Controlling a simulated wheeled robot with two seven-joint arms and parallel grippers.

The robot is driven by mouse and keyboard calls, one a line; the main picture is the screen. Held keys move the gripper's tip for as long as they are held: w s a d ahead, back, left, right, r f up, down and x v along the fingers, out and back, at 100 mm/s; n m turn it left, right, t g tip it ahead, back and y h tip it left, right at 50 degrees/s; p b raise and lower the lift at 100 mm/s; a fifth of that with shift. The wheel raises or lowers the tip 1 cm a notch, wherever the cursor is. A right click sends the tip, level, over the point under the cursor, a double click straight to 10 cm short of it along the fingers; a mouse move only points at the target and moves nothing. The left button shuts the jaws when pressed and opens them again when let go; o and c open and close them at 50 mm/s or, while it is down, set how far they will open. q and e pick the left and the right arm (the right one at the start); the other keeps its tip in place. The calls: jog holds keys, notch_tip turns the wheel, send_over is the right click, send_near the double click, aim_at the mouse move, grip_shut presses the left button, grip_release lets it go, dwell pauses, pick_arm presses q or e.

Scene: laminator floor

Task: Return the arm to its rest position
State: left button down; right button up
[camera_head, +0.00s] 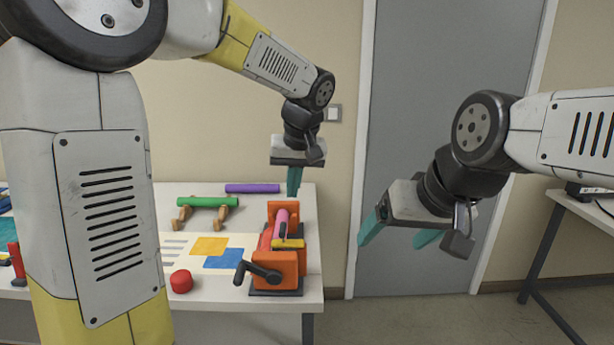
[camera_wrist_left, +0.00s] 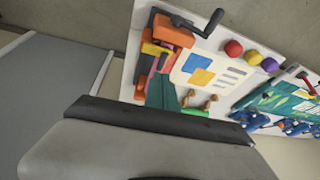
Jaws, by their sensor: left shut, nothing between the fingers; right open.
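My left gripper (camera_head: 294,182) hangs above the right part of the white table, its teal fingers pointing down, shut and empty. Its closed teal fingers also show in the left wrist view (camera_wrist_left: 162,93). It is above the orange hand-cranked laminator (camera_head: 277,268), which has pink rollers, a yellow piece and a dark crank; the fingers look apart from it. My right gripper (camera_head: 396,238) is to the right, in front of the grey door, with its teal fingers spread and nothing between them.
On the white table (camera_head: 308,298) are a green roll (camera_head: 208,201) on wooden stands, a purple roll (camera_head: 252,188), a red knob-like piece (camera_head: 181,281) and a sheet with yellow and blue squares. A grey door (camera_head: 440,130) stands behind; another table edge is at right.

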pick_arm(q)
jog(key=s+a+m+t+h, duration=0.1)
jog(key=s+a, duration=0.4)
jog(key=s, duration=0.5)
jog(key=s+a+t+h, duration=0.1)
jog(key=s+a, duration=0.4)
jog(key=s, duration=0.5)
jog(key=shift+s+a+r+m+t+h, duration=0.2)
jog(key=shift+a+r+m+t+h, duration=0.15)
jog(key=shift+h, duration=0.55)
